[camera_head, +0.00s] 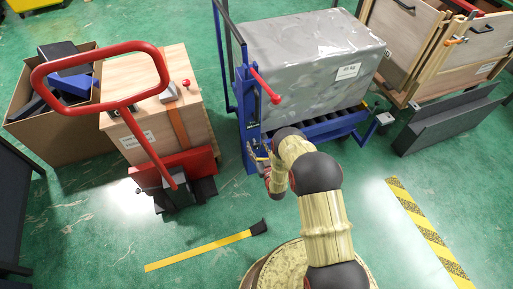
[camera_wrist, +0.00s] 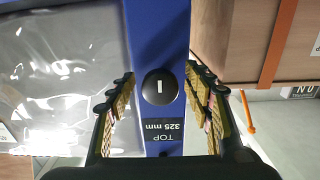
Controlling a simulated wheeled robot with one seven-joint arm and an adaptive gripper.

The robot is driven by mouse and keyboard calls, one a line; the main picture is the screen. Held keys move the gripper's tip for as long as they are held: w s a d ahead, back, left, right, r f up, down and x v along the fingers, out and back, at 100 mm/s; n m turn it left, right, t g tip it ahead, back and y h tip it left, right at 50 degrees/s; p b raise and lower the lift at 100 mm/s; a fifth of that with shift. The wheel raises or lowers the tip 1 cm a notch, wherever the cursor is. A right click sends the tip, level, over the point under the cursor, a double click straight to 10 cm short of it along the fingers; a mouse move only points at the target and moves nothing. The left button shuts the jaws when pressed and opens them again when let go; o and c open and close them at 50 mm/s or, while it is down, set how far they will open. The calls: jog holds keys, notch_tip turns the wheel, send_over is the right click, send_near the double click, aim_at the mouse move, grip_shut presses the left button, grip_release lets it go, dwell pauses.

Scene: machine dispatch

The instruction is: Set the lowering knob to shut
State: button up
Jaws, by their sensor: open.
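In the wrist view a round black knob (camera_wrist: 159,86) with a short white mark sits on a blue post (camera_wrist: 165,30). The mark runs roughly up and down in the picture. A dark label reading TOP 325 mm (camera_wrist: 163,133) is below it. My gripper (camera_wrist: 158,80) is open, with one finger on each side of the knob and visible space between. I cannot tell how far the fingertips are from the post's face. In the head view my gripper (camera_head: 262,160) is low at the blue lift's post (camera_head: 243,100); the knob is hidden there.
The lift holds a grey wrapped load (camera_head: 310,65) and has a red lever (camera_head: 264,86). A red-handled truck (camera_head: 165,165) with a wooden crate (camera_head: 140,85) stands left. An open carton (camera_head: 85,145) is beyond it. Green floor in front is mostly clear.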

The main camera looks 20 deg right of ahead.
jog(key=shift+c, duration=1.2)
jog(key=c, duration=0.9)
jog(key=shift+c, duration=0.2)
jog(key=shift+m, duration=0.3)
jog(key=m, duration=0.8)
jog(key=shift+a+m, duration=0.1)
jog(key=shift+m, duration=0.2)
jog(key=m, duration=0.8)
jog(key=shift+r, duration=0.1)
jog(key=shift+m, duration=0.5)
